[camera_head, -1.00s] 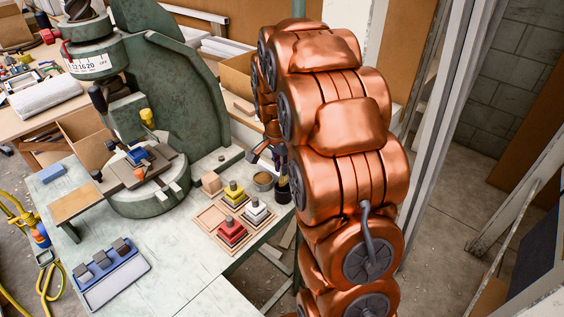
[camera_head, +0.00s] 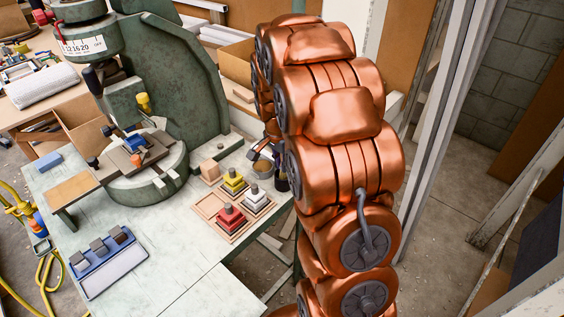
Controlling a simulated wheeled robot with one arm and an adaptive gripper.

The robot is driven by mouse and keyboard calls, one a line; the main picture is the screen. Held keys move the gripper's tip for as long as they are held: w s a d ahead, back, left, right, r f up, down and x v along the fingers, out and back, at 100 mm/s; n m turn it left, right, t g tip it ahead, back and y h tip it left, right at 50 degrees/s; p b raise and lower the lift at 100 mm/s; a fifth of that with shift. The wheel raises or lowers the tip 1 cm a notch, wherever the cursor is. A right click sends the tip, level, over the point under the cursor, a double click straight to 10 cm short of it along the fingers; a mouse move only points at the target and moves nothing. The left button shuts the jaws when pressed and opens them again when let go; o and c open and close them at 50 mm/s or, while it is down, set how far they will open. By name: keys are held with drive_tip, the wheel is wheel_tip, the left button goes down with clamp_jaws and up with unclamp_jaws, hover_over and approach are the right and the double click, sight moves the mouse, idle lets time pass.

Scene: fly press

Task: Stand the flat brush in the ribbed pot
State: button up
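My gripper (camera_head: 259,152) is at the table's back right, small and partly covered by my copper arm. It is just above a round, open tin-like pot (camera_head: 262,169). A dark upright container (camera_head: 281,180) stands right beside this pot, partly hidden by my arm. I cannot make out ribs on either one, so I cannot tell which is the ribbed pot. I cannot pick out the flat brush, and I cannot tell whether my fingers hold anything.
The green fly press (camera_head: 175,80) stands farther left. A blue tray (camera_head: 108,262) lies at front left. The front middle tabletop is clear.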

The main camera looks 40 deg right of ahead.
drive_tip(key=o, duration=0.5)
drive_tip(key=r, duration=0.4)
drive_tip(key=a+r, duration=0.1)
drive_tip(key=r, duration=0.7)
drive_tip(key=shift+s+a, duration=0.2)
drive_tip(key=shift+a, duration=0.05)
idle(0.5)
drive_tip(key=s+a+f+n, duration=0.1)
drive_tip(key=s+a+n, duration=0.4)
drive_tip(key=s, duration=0.5)
drive_tip(key=s+a+f+n+g+y, duration=0.1)
drive_tip(key=s+a+n, duration=0.4)
drive_tip(key=s, duration=0.5)
drive_tip(key=s+a+n+g, duration=0.1)
drive_tip(key=s+a+n, duration=0.4)
drive_tip(key=s+a, duration=0.3)
drive_tip(key=shift+s+a+f, duration=0.2)
drive_tip(key=shift+s, duration=0.3)
drive_tip(key=shift+s+a+f, duration=0.2)
drive_tip(key=shift+s, duration=0.25)
